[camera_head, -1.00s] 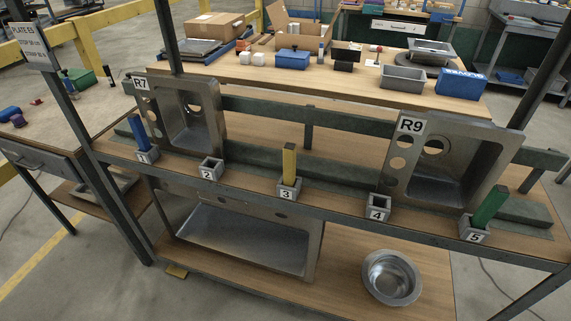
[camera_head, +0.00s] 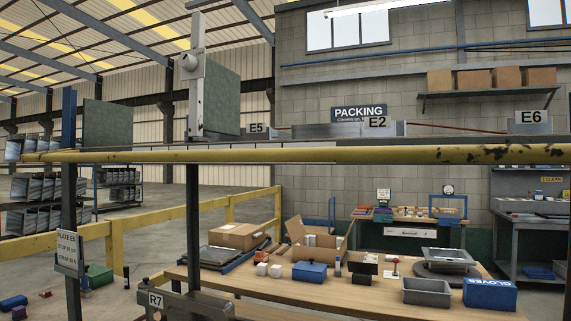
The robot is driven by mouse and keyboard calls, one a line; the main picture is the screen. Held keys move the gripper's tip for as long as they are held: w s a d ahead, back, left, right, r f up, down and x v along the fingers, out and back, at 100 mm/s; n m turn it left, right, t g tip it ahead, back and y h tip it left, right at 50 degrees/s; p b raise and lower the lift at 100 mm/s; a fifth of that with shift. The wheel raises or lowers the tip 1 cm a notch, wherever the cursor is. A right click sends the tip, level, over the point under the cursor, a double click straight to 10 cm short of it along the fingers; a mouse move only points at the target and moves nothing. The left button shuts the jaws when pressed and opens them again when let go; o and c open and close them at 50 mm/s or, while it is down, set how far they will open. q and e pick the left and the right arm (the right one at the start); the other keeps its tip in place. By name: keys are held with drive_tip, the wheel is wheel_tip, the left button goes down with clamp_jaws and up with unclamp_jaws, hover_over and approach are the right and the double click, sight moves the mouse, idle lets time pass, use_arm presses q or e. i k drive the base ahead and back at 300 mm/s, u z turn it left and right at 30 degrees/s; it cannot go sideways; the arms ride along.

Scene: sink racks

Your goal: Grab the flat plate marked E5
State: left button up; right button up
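A tag reading E5 (camera_head: 257,128) shows on the top shelf behind the yellow front rail, left of the middle. The plate it marks is mostly hidden by the rail, seen almost edge-on. A grey-green upright panel (camera_head: 222,100) stands just left of the tag; I cannot tell whether it belongs to E5. A hanging sign (camera_head: 68,252) at the left reads PLATE E5, with smaller lines about a stop and a strap. Neither of my grippers is in view.
The yellow rail (camera_head: 330,154) spans the shelf front. Tags E2 (camera_head: 377,122) and E6 (camera_head: 528,117) stand to the right. A pale upright (camera_head: 197,80) with a round knob and a blue upright (camera_head: 69,115) rise at the left. A wooden bench (camera_head: 345,292) with boxes lies beyond.

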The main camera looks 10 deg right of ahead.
sight(256, 131)
drive_tip(key=z, duration=3.05)
drive_tip(key=k, duration=1.5)
drive_tip(key=u, duration=2.4)
